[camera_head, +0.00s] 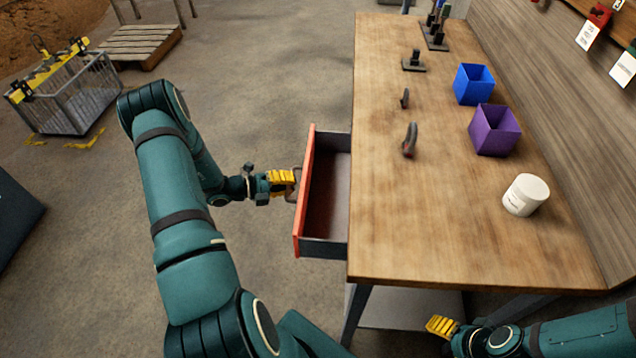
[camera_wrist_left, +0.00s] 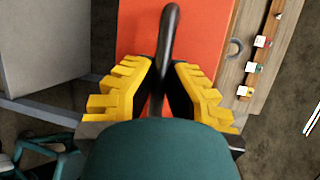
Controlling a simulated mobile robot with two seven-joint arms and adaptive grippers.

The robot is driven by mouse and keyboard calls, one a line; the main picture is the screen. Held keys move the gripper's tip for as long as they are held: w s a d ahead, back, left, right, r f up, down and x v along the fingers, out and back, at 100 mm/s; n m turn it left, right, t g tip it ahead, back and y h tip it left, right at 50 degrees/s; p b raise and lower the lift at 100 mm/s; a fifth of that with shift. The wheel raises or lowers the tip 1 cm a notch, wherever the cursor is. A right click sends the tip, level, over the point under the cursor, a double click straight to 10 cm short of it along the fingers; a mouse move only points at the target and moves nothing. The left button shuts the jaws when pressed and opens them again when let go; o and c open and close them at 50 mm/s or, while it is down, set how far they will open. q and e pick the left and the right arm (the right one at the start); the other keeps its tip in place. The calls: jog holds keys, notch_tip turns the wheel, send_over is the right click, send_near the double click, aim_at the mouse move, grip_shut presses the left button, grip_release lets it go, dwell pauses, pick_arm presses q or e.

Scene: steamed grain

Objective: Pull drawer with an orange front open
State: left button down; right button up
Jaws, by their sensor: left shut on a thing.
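The drawer with an orange front (camera_head: 305,190) sticks out from the left side of the wooden workbench. Its inside shows and looks empty. My left gripper (camera_head: 290,180) is at the middle of the orange front, shut on the drawer's handle. In the left wrist view the yellow fingers of my left gripper (camera_wrist_left: 160,80) close on the dark curved handle (camera_wrist_left: 169,35), with the orange front (camera_wrist_left: 205,40) behind it. My right gripper (camera_head: 442,326) is low by the near edge of the bench, away from the drawer; its finger opening is unclear.
The workbench (camera_head: 420,220) carries a white jar (camera_head: 525,195), a purple box (camera_head: 494,130), a blue box (camera_head: 474,85) and several small dark tools. A wire crate (camera_head: 70,95) and a wooden pallet (camera_head: 140,45) stand on the floor at the far left. The floor left of the drawer is clear apart from my arm.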

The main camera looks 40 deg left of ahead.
pick_arm(q)
jog(key=s+a, duration=0.5)
jog(key=a, duration=0.4)
jog(key=shift+s+a+b, duration=0.15)
jog(key=shift+s+b, duration=0.2)
jog(key=shift+b, duration=0.1)
jog(key=c, duration=1)
grip_release()
jog(key=v, duration=1.2)
jog(key=shift+a, duration=0.15)
